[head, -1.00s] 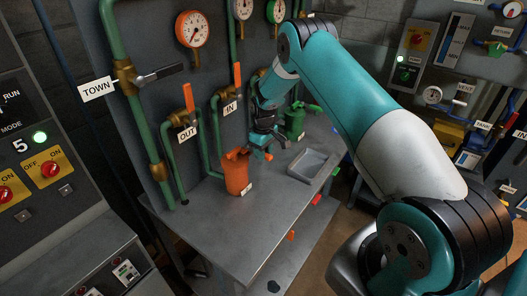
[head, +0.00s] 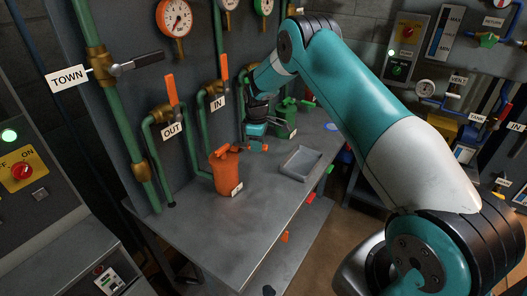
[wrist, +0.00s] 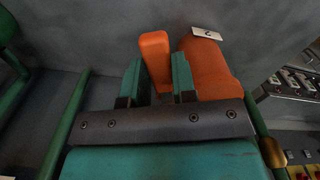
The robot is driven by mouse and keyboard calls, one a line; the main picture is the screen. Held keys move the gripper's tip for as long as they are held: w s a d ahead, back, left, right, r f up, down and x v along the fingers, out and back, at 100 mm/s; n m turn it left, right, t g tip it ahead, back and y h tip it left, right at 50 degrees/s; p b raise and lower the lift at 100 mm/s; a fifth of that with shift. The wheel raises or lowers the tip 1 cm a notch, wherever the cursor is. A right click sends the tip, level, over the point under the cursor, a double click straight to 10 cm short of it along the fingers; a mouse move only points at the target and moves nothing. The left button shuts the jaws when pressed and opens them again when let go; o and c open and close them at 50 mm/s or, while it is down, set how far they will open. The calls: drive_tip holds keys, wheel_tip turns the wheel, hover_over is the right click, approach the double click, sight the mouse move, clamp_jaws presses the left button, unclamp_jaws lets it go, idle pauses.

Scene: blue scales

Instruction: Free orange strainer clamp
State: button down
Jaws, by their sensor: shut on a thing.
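The orange strainer (head: 227,175) stands upright on the grey bench, with a small white tag on its front and an orange fitting on its top. My gripper (head: 255,146) is just right of and behind its top in the head view. In the wrist view my gripper (wrist: 158,80) has its two teal fingers shut on an orange clamp handle (wrist: 155,58), which sticks out beyond them. The strainer body (wrist: 207,72) is beside the right finger there. Whether the handle still joins the strainer is hidden.
A green strainer (head: 288,115) stands behind my gripper. A grey tray (head: 300,163) lies to the right on the bench. Green pipes with orange-handled valves (head: 171,90) rise behind, at the left. The bench front (head: 215,235) is clear.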

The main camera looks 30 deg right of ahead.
drive_tip(key=w+d+n+b, duration=0.1)
drive_tip(key=w+n+b, duration=0.4)
drive_tip(key=n, duration=0.6)
drive_tip(key=shift+w+d+n+b, duration=0.3)
drive_tip(key=shift+w+d+b, duration=0.1)
drive_tip(key=shift+w, duration=0.65)
drive_tip(key=shift+r, duration=0.1)
drive_tip(key=c, duration=0.9)
unclamp_jaws()
wheel_tip(320, 180, up, 17)
drive_tip(key=shift+r+p, duration=0.15)
drive_tip(key=shift+p, duration=0.7)
